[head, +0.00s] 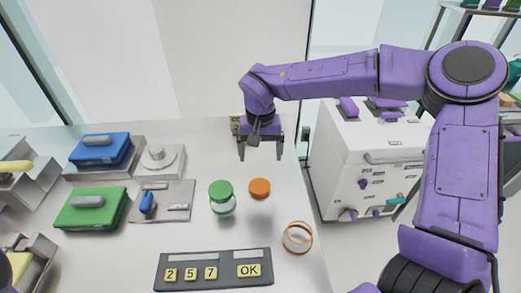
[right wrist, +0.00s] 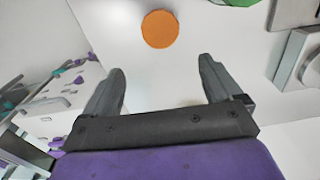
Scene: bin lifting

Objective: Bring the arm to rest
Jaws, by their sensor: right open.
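My right arm (head: 465,185) is purple and reaches in from the right in the head view, bent at a high elbow. Its right gripper (head: 261,157) hangs pointing down over the back right part of the white table, with its two dark fingers apart. In the right wrist view the same gripper (right wrist: 159,85) is open, with nothing between its fingers. An orange lid (head: 259,188) lies in front of it on the table and also shows in the right wrist view (right wrist: 160,29), beyond the fingertips. My left gripper does not show.
A jar with a green lid (head: 221,192), an open ring-shaped container (head: 297,238) and a keypad (head: 213,270) stand on the table. A white cabinet (head: 368,155) stands beyond the table's right edge.

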